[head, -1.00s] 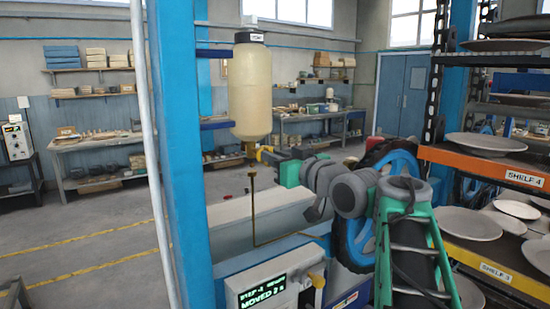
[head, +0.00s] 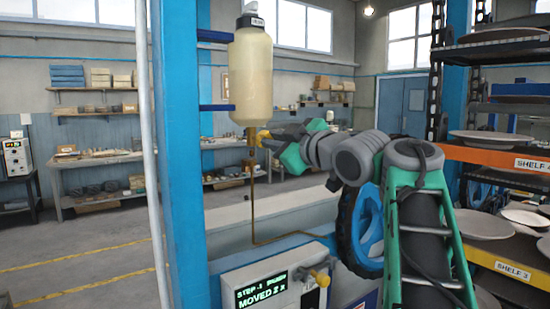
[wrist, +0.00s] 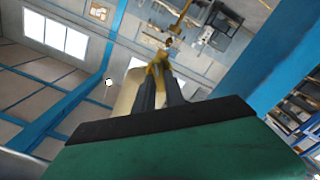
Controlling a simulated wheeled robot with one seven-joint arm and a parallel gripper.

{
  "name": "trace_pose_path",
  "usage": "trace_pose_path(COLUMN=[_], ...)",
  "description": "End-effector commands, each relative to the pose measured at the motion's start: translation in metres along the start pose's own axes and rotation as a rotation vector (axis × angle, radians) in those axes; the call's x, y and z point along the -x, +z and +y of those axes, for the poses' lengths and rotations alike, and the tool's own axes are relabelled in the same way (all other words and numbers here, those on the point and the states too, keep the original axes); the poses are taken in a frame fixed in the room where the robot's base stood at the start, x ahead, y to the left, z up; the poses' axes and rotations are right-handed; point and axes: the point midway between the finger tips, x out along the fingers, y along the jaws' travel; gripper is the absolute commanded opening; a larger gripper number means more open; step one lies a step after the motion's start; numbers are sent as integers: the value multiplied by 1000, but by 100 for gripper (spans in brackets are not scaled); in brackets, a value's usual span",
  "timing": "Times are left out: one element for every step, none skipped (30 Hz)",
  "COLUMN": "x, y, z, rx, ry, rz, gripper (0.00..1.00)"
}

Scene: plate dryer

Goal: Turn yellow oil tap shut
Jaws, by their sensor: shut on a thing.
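The yellow oil tap (head: 264,137) sits under the cream oil bottle (head: 251,75), which is mounted on the blue post. A thin brass pipe (head: 253,200) runs down from it. My gripper (head: 271,137) reaches in from the right and is shut on the yellow tap handle. In the wrist view the dark fingers (wrist: 162,85) close around the yellow tap (wrist: 158,70), with the bottle (wrist: 130,92) just left of them. The fingers hide part of the handle, so its exact angle is hard to tell.
The blue post (head: 185,150) stands close to the left of the bottle. Below is a control box (head: 275,285) with a lit display and a yellow lever (head: 319,278). A rack with plates (head: 490,145) stands close on the right. The floor at left is open.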

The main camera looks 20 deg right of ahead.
Motion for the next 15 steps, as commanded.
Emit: trace_pose_path(x=[0, 0, 0, 0, 0, 0, 0, 0, 0, 0, 0, 0, 0, 0, 0], y=[6, 6, 5, 5, 5, 5, 5, 5, 5, 5, 4, 4, 5, 5, 4], z=[-4, -4, -4, -4, -4, -4, -4, -5, -5, -5, -5, -5, -5, -5, -5], rx=[42, 71, 109, 137, 166, 204, 232, 260, 298, 327, 355, 394, 422, 450, 487], ry=[-1, -1, -1, -1, 0, 0, 0, -1, 0, 0, 0, -1, -2, -1, -1], rz=[0, 0, 0, 0, 0, 0, 0, -1, 0, 0, 0, 0, -1, 0, 0], gripper=[0, 0, 0, 0, 0, 0, 0, 0, 0, 0, 0, 0, 0, 0, 0])
